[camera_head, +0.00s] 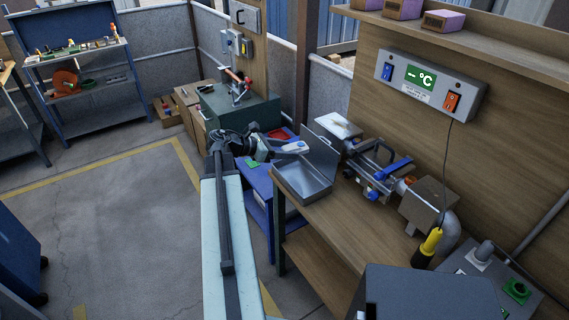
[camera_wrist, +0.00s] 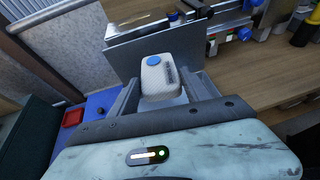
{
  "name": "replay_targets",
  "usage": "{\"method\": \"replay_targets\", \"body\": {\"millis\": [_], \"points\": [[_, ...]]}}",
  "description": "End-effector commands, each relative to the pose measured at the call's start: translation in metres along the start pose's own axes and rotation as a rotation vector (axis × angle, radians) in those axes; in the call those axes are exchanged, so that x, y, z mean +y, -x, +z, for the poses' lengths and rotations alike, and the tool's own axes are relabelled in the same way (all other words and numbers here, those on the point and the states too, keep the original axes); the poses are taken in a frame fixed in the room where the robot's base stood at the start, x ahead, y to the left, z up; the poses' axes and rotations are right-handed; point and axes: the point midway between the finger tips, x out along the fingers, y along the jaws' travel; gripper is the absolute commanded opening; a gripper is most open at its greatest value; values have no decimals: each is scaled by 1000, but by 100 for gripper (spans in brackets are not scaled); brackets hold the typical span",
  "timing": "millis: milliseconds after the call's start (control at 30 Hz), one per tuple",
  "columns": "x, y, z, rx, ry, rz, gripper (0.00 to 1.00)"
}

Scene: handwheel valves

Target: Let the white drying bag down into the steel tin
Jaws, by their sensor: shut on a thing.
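The white drying bag (camera_wrist: 164,88), with a blue round spot and small dark print, sits between the two fingers of my gripper (camera_wrist: 163,80) in the wrist view. The bag also shows as a small white shape in the head view (camera_head: 296,146). My gripper (camera_head: 285,148) reaches in from the left, near the tin's back left edge, and is shut on the bag. The open steel tin (camera_head: 303,184) stands on the wooden bench, its lid (camera_head: 322,150) raised on the right. The lid rises behind the bag in the wrist view (camera_wrist: 195,50). My gripper hides most of the tin there.
A blue-handled clamp device (camera_head: 380,172) stands right of the tin on the bench (camera_head: 335,230). A blue surface with a red tray (camera_wrist: 73,117) lies to the left. A wall panel (camera_head: 430,85) with a display hangs above the bench.

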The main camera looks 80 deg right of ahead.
Motion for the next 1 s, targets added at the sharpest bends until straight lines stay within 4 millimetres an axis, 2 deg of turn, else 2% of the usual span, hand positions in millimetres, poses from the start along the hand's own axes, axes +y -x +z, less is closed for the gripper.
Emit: {"method": "replay_targets", "body": {"millis": [33, 200, 467, 633, 767, 1000], "points": [[12, -17, -24, -1, 14, 35, 14], [35, -29, -33, -6, 47, 116, 14], [36, -28, -29, -6, 49, 121, 14], [36, -29, -33, -7, 49, 120, 14], [36, -34, -44, -7, 48, 119, 14], [36, -46, -74, -7, 48, 119, 14]]}}
